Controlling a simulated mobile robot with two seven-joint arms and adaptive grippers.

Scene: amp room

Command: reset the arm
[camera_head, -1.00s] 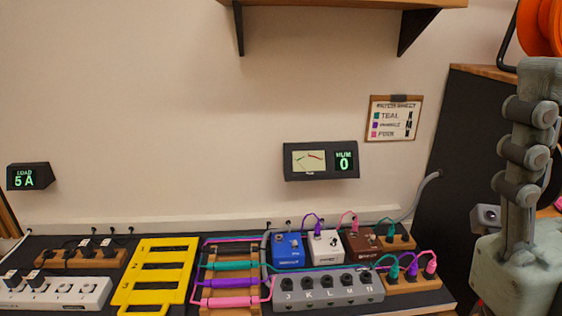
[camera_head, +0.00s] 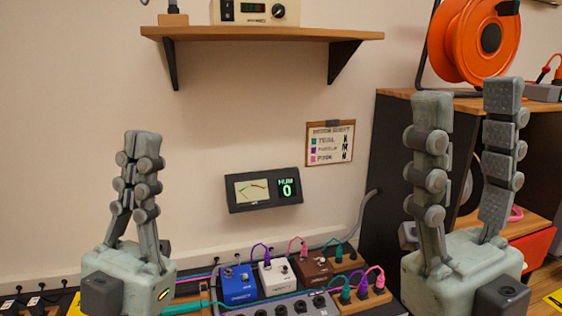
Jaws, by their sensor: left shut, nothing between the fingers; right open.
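My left gripper (camera_head: 143,140) is upright at the left, in front of the wall, with its fingertips together and nothing between them. My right gripper (camera_head: 462,98) is upright at the right, in front of the dark cabinet, with its two fingers well apart and empty. Both grippers point up and touch nothing that I can see. The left gripper's base hides part of the bench behind it.
Blue (camera_head: 238,284), white (camera_head: 275,278) and brown (camera_head: 312,268) pedals with plugged cables stand on the bench below. A meter (camera_head: 264,190) and a patch sheet (camera_head: 330,142) hang on the wall. A shelf (camera_head: 270,34) juts out above. An orange reel (camera_head: 480,40) tops the cabinet (camera_head: 392,150).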

